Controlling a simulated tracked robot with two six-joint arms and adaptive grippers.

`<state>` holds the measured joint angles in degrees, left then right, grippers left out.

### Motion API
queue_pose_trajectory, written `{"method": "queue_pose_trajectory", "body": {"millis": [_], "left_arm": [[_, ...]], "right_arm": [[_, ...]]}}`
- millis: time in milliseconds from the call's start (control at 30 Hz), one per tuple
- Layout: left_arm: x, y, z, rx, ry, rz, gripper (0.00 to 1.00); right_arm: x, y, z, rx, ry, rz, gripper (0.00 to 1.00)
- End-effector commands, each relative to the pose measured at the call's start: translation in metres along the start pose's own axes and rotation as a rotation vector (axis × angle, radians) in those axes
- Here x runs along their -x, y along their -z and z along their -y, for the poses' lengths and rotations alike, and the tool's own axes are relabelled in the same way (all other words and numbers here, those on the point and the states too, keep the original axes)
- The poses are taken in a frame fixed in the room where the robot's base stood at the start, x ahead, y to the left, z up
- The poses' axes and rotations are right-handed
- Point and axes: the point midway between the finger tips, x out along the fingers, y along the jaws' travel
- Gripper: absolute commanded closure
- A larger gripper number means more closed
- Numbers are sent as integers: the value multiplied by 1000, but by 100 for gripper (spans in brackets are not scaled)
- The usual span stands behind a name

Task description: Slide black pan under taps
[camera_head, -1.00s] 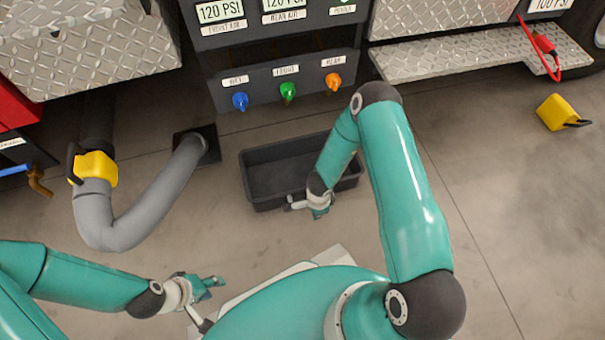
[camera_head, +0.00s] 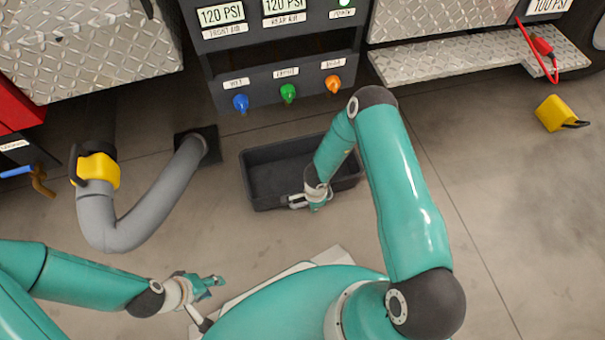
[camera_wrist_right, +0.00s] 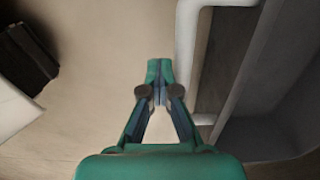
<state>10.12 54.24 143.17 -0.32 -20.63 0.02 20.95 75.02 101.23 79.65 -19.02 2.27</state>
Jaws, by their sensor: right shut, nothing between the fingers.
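The black pan (camera_head: 262,185) sits on the floor below the panel. A light handle (camera_head: 298,203) shows at its near side and in the right wrist view (camera_wrist_right: 185,45). Blue (camera_head: 240,103), green (camera_head: 288,93) and orange (camera_head: 333,84) taps stick out of the dark panel, beyond the pan. My right gripper (camera_head: 317,206) is at the pan's near edge, beside the handle. In the right wrist view its fingertips (camera_wrist_right: 159,74) are together and empty, left of the handle and pan wall (camera_wrist_right: 245,65). My left gripper (camera_head: 214,283) is away from the pan at lower left; its opening is unclear.
A grey hose (camera_head: 150,222) with a yellow clamp (camera_head: 100,171) curves on the left, ending at a dark floor plate (camera_head: 211,150). A metal step (camera_head: 450,58) juts out at right. A yellow block (camera_head: 556,113) lies far right. The right floor is mostly clear.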

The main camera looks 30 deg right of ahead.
Motion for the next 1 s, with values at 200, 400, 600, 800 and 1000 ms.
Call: {"method": "queue_pose_trajectory", "body": {"millis": [200, 400, 600, 800, 1000], "left_arm": [[2, 0, -1, 0, 0, 0, 60], [3, 0, -1, 0, 0, 0, 60], [0, 0, 0, 0, 0, 0, 60], [-4, 0, 1, 0, 0, 0, 60], [-8, 0, 3, 0, 0, 0, 60]], "right_arm": [[0, 1, 15, -2, 3, -4, 100], [0, 1, 27, -2, 5, -3, 100], [-1, 1, 40, -2, 6, -3, 100], [-1, 1, 52, -2, 6, -5, 100], [0, 0, 64, -1, 6, 1, 100]]}}
